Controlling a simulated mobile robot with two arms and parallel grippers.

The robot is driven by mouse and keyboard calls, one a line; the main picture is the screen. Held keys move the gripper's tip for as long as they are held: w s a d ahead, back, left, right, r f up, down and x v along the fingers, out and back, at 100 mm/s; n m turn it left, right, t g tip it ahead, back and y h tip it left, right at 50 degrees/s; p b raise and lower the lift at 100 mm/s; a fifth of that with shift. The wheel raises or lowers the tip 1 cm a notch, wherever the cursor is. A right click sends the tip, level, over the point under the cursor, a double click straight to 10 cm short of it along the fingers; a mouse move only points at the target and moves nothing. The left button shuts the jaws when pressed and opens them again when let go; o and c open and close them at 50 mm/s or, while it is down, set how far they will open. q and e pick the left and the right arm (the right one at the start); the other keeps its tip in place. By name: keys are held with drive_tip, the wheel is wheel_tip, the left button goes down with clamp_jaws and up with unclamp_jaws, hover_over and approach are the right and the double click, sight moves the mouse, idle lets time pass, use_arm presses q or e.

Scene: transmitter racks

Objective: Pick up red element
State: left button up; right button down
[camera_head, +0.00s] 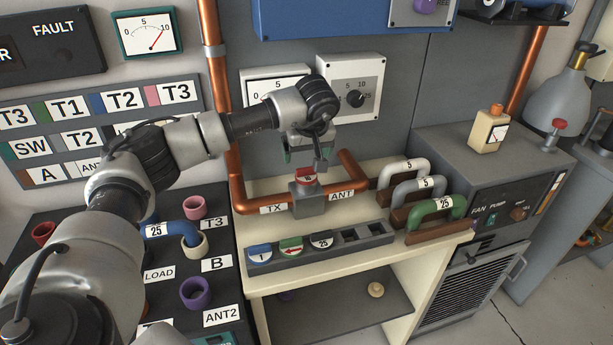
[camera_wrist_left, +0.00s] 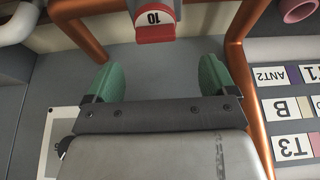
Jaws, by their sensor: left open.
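The red element (camera_head: 306,177) sits in the top of the grey block (camera_head: 308,201) on the copper pipe between the TX and ANT labels. In the left wrist view, the red element (camera_wrist_left: 155,33) shows a "10" label and lies beyond the fingertips, near the top edge. My left gripper (camera_head: 304,158) is just above and behind it in the head view. Its two green fingers are apart and empty in the left wrist view (camera_wrist_left: 158,78), with no contact visible. My right gripper is not in view.
A dark holder (camera_head: 348,251) in front carries blue, green and black elements, with empty slots at its right. Handled U-links (camera_head: 436,208) stand to the right. A patch panel (camera_head: 215,245) with coloured sockets is at the left. Copper pipe (camera_head: 245,195) flanks the block.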

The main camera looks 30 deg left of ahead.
sight(306, 168)
use_arm(q)
drive_tip(key=shift+w+a+f, duration=0.15)
drive_tip(key=shift+w+f, duration=0.05)
drive_tip(key=shift+f, duration=0.45)
drive_tip(key=x, duration=0.1)
drive_tip(key=p+x, duration=0.1)
drive_tip(key=x, duration=0.2)
drive_tip(key=shift+s+d+f, duration=0.1)
drive_tip(key=shift+d+f, duration=0.2)
drive_tip(key=shift+d, duration=0.05)
drive_tip(key=shift+a+f, duration=0.1)
drive_tip(key=shift+f, duration=0.3)
drive_tip(key=shift+c, duration=0.2)
drive_tip(key=c, duration=1)
